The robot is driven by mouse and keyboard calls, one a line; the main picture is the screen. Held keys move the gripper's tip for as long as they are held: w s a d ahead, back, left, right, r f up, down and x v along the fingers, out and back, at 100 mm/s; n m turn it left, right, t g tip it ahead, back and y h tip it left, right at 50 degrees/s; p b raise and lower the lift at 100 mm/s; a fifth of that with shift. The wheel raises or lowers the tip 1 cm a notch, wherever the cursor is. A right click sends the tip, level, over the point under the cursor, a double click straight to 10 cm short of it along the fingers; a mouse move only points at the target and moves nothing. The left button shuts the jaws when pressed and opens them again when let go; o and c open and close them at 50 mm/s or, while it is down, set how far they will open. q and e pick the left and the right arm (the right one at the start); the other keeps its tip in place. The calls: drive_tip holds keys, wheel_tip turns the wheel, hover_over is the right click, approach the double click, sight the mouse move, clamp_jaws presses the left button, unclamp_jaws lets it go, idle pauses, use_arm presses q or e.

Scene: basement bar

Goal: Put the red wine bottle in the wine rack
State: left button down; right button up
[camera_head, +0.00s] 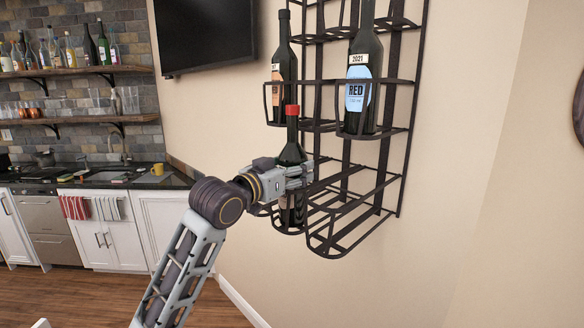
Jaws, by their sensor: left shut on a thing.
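A dark wine bottle with a red cap (291,153) stands about upright at the lower left slot of the black metal wine rack (384,165) on the wall. My left gripper (302,178) is shut around the middle of this bottle, coming from the left. The gripper hides part of its body. The bottle's lower end shows below the gripper, within the slot's front loop; I cannot tell whether it rests on the slot's bottom. My right gripper is not in view.
Two dark bottles fill the upper slots: one with an orange label (277,92) and one with a blue "RED" label (356,92). The lower right slot is empty. A TV (205,35) hangs to the left; a counter (95,178) and shelves with bottles (80,70) stand farther back.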

use_arm(q)
drive_tip(key=shift+r, duration=0.2)
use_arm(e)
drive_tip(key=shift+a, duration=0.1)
use_arm(q)
drive_tip(key=c, duration=0.8)
unclamp_jaws()
drive_tip(key=shift+f, duration=0.3)
drive_tip(key=o, duration=0.5)
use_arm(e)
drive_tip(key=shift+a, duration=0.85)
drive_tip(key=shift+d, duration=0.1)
use_arm(q)
drive_tip(key=b+v, duration=0.1)
drive_tip(key=v, duration=0.6)
drive_tip(key=shift+s+a+r, duration=0.15)
drive_tip(key=shift+s+a, duration=0.05)
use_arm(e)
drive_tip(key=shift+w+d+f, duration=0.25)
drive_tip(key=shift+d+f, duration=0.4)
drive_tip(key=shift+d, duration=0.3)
